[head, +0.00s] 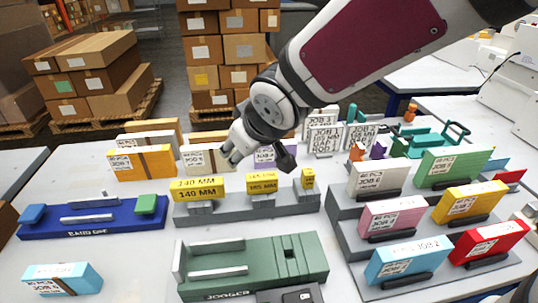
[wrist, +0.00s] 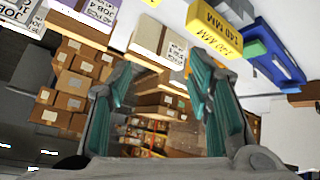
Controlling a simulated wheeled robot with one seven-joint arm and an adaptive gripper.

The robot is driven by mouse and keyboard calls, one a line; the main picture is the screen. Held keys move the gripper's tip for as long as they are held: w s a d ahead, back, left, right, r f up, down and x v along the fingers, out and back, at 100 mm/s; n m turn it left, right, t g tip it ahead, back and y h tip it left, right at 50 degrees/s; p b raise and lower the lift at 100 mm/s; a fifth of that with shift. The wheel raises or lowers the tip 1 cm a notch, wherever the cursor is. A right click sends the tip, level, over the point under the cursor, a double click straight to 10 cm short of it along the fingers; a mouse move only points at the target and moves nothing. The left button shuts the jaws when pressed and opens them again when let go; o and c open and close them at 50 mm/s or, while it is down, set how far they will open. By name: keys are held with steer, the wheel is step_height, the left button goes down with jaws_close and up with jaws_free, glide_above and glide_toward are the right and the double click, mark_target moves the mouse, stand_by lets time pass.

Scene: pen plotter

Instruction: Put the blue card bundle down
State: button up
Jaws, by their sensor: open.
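A light blue card bundle (head: 62,280) with a brown band lies on the table at the front left in the head view. Another light blue card block (head: 408,262) marked JOB 2 stands in the stepped grey rack (head: 345,235) at the right. My gripper (head: 258,160) is above the back middle of the table, well apart from both. In the wrist view my gripper (wrist: 162,80) is open, with nothing between its teal-padded fingers. No blue card shows in the wrist view.
A green jogger tray (head: 252,262) and a dark blue banding tray (head: 95,218) are at the front. Banded yellow and white bundles (head: 142,162) stand at the back left. The table (head: 120,245) is clear near the blue bundle.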

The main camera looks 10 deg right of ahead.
steer(key=s+d+r+m+g+h, duration=0.2)
steer(key=s+d+m, duration=0.1)
steer(key=s+d, duration=0.5)
steer(key=s+d+m+g, duration=0.1)
steer(key=s+d+g, duration=0.1)
steer(key=s, duration=0.7)
steer(key=s+d+m+g, duration=0.2)
steer(key=s, duration=0.7)
steer(key=shift+s+d+r, duration=0.15)
steer(key=shift+s+d, duration=0.15)
steer(key=shift+d, duration=0.05)
step_height(320, 180, up, 10)
steer(key=t+p, duration=0.2)
steer(key=p, duration=0.6)
steer(key=shift+d+f, duration=0.15)
steer(key=shift+f, duration=0.05)
